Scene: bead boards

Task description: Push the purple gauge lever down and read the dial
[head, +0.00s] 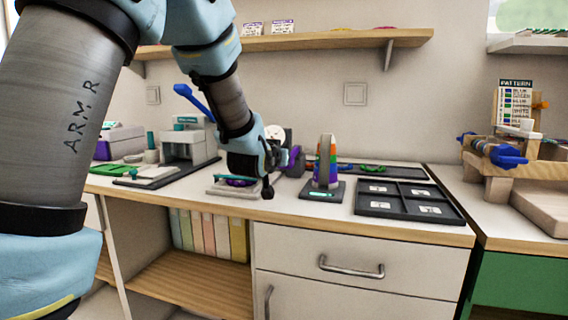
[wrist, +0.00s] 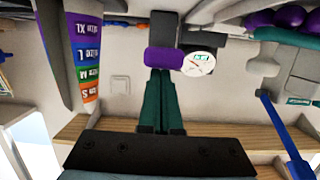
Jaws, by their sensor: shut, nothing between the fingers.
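My gripper (wrist: 160,74) is shut and empty, its dark green fingers together. In the wrist view, which looks upside down, its tips meet the edge of the purple lever (wrist: 163,58); I cannot tell whether they touch. My wrist hides the fingers and part of the gauge there.
A striped size tower (head: 326,165) stands close right of the gauge; it is also in the wrist view (wrist: 83,55). A black compartment tray (head: 408,198) lies further right. A grey machine with a blue handle (head: 196,101) stands left. A shelf (head: 300,41) runs above.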

